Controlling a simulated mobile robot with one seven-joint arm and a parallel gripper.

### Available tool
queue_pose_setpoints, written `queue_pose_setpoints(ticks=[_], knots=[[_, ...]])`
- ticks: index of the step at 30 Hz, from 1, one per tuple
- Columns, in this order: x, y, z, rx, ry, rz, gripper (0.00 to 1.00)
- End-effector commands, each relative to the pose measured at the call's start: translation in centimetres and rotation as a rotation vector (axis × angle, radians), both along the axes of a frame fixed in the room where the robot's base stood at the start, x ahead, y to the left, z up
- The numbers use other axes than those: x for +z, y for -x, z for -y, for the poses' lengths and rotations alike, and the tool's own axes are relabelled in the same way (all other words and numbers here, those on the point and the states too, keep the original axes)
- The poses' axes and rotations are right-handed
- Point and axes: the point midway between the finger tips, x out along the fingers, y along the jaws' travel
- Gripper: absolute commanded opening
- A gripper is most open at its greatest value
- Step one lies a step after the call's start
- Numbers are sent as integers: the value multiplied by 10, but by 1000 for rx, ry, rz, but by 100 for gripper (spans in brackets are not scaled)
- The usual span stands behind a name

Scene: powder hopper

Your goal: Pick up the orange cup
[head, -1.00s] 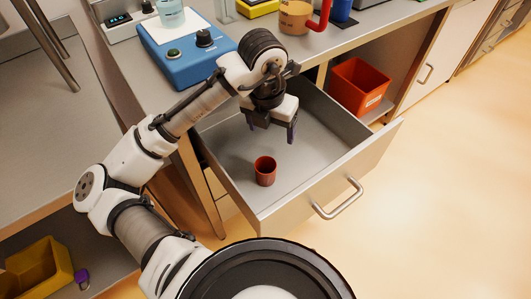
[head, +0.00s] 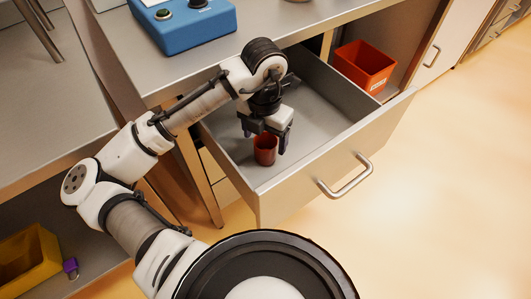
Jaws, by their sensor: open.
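The orange cup (head: 265,150), a small reddish-orange cup, stands upright inside the open drawer (head: 325,115), near its front left corner. My gripper (head: 265,142) points down into the drawer right at the cup. Its jaws are open, with one finger left of the cup's upper part and the other to its right. I cannot tell whether either finger touches the cup. The cup's far side is hidden.
The drawer's front panel with its handle (head: 345,178) stands out over the floor. A larger orange-red bin (head: 364,66) sits on a shelf at the right. A blue device (head: 182,22) stands on the counter above. A yellow bin (head: 28,262) is at lower left.

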Motion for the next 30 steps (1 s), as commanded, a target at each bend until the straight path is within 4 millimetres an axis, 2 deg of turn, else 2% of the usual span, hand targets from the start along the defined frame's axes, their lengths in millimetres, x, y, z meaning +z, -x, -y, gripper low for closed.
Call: queue_pose_setpoints(ticks=[9,19,30], knots=[[-44,4,2,1,0,0,76],[-47,4,2,1,0,0,76],[-47,4,2,1,1,-1,29]])
